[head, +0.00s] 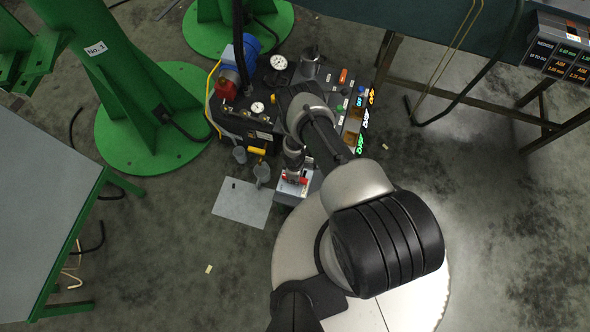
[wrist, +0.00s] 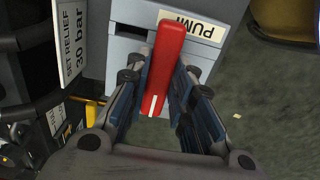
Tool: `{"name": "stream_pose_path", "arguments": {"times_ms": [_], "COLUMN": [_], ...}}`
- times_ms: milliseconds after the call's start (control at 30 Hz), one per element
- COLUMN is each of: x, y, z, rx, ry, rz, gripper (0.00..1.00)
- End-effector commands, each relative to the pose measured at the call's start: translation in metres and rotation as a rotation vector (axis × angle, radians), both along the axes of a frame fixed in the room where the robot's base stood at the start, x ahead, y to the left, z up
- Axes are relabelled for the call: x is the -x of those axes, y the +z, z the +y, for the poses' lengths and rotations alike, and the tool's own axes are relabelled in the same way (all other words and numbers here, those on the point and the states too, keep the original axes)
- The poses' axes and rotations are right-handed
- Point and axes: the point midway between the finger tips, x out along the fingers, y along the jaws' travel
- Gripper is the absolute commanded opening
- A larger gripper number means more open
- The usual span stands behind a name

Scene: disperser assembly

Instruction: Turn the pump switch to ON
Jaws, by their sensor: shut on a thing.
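The pump switch is a long red lever (wrist: 171,45) with a white mark at its near end. It sits on a grey box (wrist: 126,42) beside a label (wrist: 197,28) that reads upside down as "PUM…", partly cut off. In the wrist view my gripper (wrist: 160,80) has one finger on each side of the lever and is shut on it. In the head view my gripper (head: 293,165) is over the grey box (head: 287,190), where a little red of the switch shows. An ON mark is not readable.
The machine (head: 245,115) with gauges and a blue motor (head: 249,52) stands just beyond the switch. A "SET RELIEF 30 bar" plate (wrist: 72,40) is left of the box. A grey sheet (head: 241,202) lies on the floor. Open floor extends to the right.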

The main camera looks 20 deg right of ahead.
Motion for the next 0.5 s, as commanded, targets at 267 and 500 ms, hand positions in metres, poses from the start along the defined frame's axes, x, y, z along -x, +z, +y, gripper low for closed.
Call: {"name": "stream_pose_path", "arguments": {"times_ms": [267,500], "x": [0.0001,0.0001], "y": [-0.0003,-0.0003], "z": [0.0003,0.0003], "rx": [-0.001,-0.001], "ry": [-0.032,-0.034], "rz": [-0.001,-0.001], "gripper": [0.00,0.00]}}
